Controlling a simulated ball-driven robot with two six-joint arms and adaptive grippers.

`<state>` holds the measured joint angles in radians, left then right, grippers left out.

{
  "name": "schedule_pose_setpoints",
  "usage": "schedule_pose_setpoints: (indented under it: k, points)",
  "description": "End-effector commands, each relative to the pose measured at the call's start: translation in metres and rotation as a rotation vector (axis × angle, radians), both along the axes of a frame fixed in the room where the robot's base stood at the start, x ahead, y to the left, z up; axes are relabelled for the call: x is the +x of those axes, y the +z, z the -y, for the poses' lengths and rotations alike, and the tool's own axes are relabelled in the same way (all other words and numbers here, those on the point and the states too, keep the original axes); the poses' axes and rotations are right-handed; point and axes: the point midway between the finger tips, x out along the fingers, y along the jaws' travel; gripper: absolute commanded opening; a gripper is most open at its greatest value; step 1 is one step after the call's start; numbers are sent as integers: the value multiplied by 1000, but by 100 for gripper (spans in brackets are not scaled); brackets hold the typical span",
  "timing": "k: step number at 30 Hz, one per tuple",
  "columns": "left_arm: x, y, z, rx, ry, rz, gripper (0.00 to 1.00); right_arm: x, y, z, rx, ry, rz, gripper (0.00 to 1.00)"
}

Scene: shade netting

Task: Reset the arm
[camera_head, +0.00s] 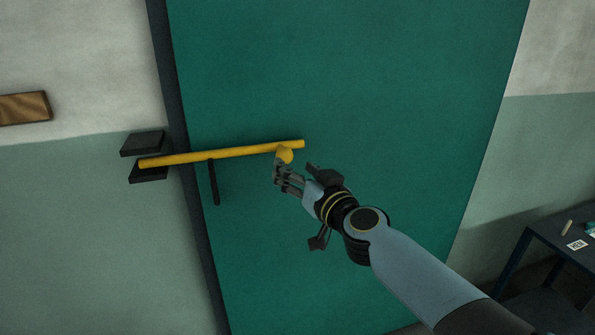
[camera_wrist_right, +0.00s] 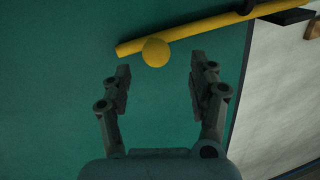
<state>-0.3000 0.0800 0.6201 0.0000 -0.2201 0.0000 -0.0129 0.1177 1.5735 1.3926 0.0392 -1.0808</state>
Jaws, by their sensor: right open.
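My right gripper (camera_head: 283,172) is in front of the green door (camera_head: 340,80), just below the right end of a yellow bar (camera_head: 222,154). In the right wrist view, my right gripper (camera_wrist_right: 158,88) is open and nothing is between its fingers. A round yellow knob (camera_wrist_right: 156,52) on the bar (camera_wrist_right: 205,35) lies just beyond the fingertips. In the head view the knob (camera_head: 285,155) is partly covered by the fingers; contact cannot be told. The bar lies across the door's left edge, its left end at a black bracket (camera_head: 146,143) on the wall. My left gripper is not in view.
A dark vertical handle (camera_head: 214,183) is on the door below the bar. A wooden block (camera_head: 22,108) is on the wall at the left. A dark table (camera_head: 545,236) with small items stands at the lower right. The door surface right of my gripper is bare.

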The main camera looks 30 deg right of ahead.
Motion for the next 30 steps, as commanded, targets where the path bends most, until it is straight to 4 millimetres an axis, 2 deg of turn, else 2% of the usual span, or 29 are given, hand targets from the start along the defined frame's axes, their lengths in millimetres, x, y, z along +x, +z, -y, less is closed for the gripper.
schedule_pose_setpoints:
  k: [13,15,17,20,23,24,26,27,29,30]
  points:
    - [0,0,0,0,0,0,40,0,0,0,0,0,0,60]
    - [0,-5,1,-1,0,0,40,-2,-8,0,0,0,-6,60]
    - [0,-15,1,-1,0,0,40,-7,-26,0,2,0,-19,60]
    - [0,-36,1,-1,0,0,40,-22,-80,0,-5,-3,-81,60]
    - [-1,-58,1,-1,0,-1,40,-45,-157,1,-64,2,-190,60]
    - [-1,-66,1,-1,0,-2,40,-57,-190,1,-88,10,-240,60]
    - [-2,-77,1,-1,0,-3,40,-76,-236,1,-120,22,-314,60]
    - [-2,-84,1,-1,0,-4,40,-90,-267,1,-140,31,-365,60]
    - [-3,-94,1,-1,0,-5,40,-113,-312,0,-164,48,-443,60]
    - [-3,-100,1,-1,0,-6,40,-131,-342,0,-179,61,-497,60]
